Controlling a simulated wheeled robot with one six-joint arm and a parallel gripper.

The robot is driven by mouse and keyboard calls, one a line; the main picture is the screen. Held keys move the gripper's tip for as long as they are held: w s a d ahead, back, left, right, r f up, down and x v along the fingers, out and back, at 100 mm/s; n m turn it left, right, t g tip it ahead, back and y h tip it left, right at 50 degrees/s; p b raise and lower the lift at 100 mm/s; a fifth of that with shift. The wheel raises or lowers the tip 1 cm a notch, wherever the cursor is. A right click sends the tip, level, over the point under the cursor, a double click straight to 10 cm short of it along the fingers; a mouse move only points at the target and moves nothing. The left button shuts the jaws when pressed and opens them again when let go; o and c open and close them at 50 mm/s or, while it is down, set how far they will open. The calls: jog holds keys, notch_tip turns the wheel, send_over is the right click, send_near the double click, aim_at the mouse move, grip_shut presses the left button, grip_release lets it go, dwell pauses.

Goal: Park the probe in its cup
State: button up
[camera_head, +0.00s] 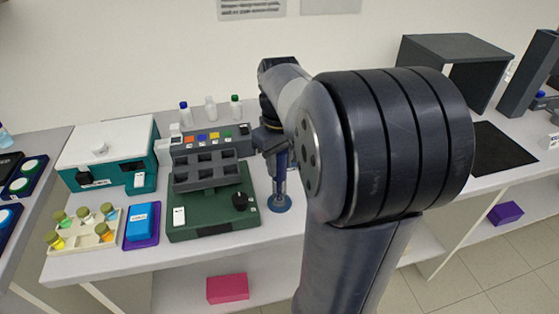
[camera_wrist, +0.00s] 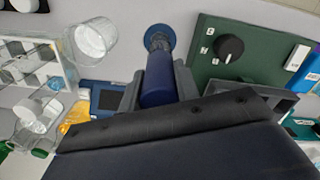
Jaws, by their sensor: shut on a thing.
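My gripper (camera_wrist: 158,82) is shut on the probe (camera_wrist: 157,85), a dark blue handle with a narrower grey lower part. In the head view the probe (camera_head: 280,172) hangs upright below my gripper (camera_head: 272,142), partly hidden by my arm. A round blue base (camera_head: 279,203), which looks like the cup, sits on the bench right under the probe. It also shows in the wrist view (camera_wrist: 172,32), with the probe's lower end over its middle. I cannot tell whether the tip is inside it or just above.
A green rig (camera_head: 212,218) with a black knob stands close left of the probe. A clear, white-filled vessel (camera_wrist: 93,40) is near the base in the wrist view. Capped bottles (camera_head: 210,108) stand behind. A black mat (camera_head: 500,147) lies to the right.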

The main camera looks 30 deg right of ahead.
jog(key=shift+f, duration=0.2)
jog(key=o, duration=0.9)
jog(key=shift+o, duration=0.2)
notch_tip(320, 180, up, 11)
jog(key=shift+f+p, duration=0.1)
jog(key=shift+p, duration=0.2)
jog(key=shift+f, duration=0.1)
notch_tip(320, 180, down, 10)
jog(key=shift+f+b, duration=0.25)
jog(key=shift+b, duration=0.1)
jog(key=shift+r, duration=0.15)
jog(key=shift+r, duration=0.1)
